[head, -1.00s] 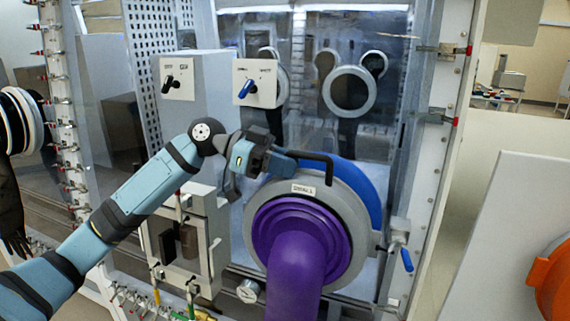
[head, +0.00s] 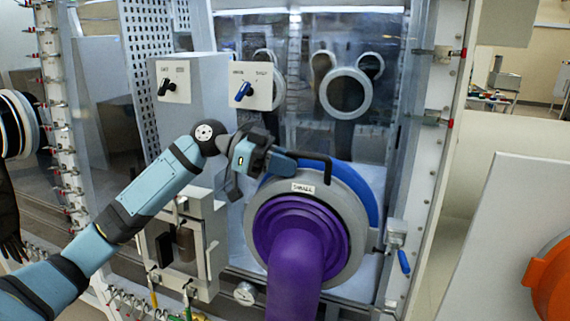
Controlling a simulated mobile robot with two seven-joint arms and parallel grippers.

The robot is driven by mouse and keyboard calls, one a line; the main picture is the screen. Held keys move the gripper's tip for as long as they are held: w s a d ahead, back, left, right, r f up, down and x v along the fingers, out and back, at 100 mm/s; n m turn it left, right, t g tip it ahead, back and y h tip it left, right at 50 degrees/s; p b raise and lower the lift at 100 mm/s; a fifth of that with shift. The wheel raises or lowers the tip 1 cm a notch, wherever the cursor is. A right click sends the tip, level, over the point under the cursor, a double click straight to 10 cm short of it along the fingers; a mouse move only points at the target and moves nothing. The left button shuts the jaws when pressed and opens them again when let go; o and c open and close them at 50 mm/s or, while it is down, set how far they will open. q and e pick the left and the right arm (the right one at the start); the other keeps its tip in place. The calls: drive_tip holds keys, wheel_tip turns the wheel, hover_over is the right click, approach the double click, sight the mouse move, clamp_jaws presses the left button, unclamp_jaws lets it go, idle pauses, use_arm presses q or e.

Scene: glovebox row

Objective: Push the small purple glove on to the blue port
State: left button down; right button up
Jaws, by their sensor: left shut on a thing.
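The small purple glove (head: 296,270) hangs from a grey ring (head: 348,212) labelled "SMALL". The ring stands in front of the blue port (head: 372,196), whose blue rim shows behind it at the upper right. Whether the ring touches the port I cannot tell. A dark handle bar (head: 322,160) sits at the top of the ring. My left gripper (head: 281,161) is shut at the left end of this handle. Its fingertips are partly hidden. My right gripper is not in view.
Two switch boxes with knobs, one black (head: 167,87) and one blue (head: 243,91), are above my left arm. A blue-handled lever (head: 404,261) is right of the port. A grey frame (head: 184,246) is left of the glove. An orange part (head: 551,280) is at the right edge.

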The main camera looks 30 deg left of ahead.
use_arm(q)
drive_tip(key=shift+w+a, duration=0.2)
drive_tip(key=shift+w, duration=0.6)
idle(0.5)
drive_tip(key=shift+w+r, duration=0.1)
drive_tip(key=shift+w, duration=0.3)
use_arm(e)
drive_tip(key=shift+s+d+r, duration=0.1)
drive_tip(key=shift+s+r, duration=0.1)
use_arm(q)
drive_tip(key=shift+w+a, duration=0.1)
drive_tip(key=shift+w, duration=0.3)
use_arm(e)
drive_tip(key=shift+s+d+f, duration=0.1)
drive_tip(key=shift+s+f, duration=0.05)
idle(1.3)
use_arm(q)
drive_tip(key=shift+w+f+b, duration=0.2)
drive_tip(key=shift+w+b, duration=0.05)
drive_tip(key=shift+b, duration=0.1)
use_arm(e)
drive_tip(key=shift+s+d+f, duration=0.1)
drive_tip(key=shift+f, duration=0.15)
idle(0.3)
use_arm(q)
drive_tip(key=c, duration=1)
unclamp_jaws()
drive_tip(key=shift+f, duration=0.1)
drive_tip(key=shift+c, duration=0.2)
